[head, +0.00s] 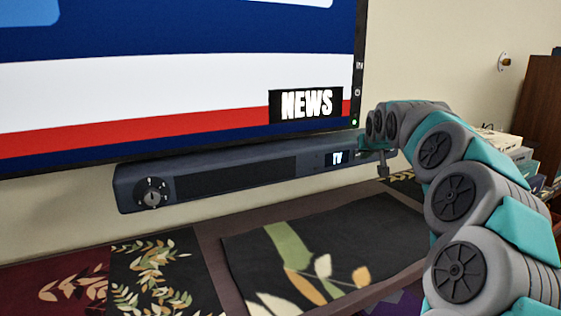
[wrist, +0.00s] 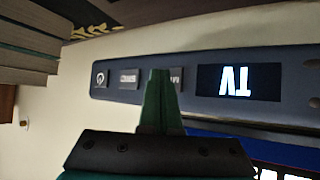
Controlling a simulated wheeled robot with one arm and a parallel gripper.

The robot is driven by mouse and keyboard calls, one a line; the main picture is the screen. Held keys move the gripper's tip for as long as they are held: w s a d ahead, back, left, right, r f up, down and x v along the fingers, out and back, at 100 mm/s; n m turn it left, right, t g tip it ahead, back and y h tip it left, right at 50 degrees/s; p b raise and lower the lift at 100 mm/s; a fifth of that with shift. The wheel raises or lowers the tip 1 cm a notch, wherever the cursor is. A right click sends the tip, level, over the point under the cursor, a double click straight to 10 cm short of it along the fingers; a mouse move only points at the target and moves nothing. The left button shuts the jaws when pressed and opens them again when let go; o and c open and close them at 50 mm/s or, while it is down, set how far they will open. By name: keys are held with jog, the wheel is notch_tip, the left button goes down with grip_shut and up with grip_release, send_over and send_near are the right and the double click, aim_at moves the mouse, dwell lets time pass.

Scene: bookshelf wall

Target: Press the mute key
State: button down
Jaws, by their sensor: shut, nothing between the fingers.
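A third key (wrist: 175,78) is partly hidden by my fingers. I cannot read which is mute. My gripper (wrist: 160,73) is shut and empty, its tips over the key row. I cannot tell whether they touch.
The large television (head: 200,95) is just above the bar. A round knob (head: 152,193) is at the bar's left end. A cabinet top with a dark leaf-patterned cloth (head: 330,250) runs below. Stacked books (head: 503,145) stand to the right, also in the wrist view (wrist: 28,45).

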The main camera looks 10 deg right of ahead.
jog(key=shift+s+d+b, duration=0.2)
jog(key=shift+s+b, duration=0.1)
jog(key=shift+s, duration=0.3)
jog(key=s+b, duration=0.1)
jog(key=s, duration=0.1)
jog(key=s+d+b, duration=0.1)
jog(key=s+d, duration=0.1)
jog(key=s, duration=0.1)
jog(key=shift+s+b, duration=0.3)
jog(key=shift+b, duration=0.1)
dwell(1.5)
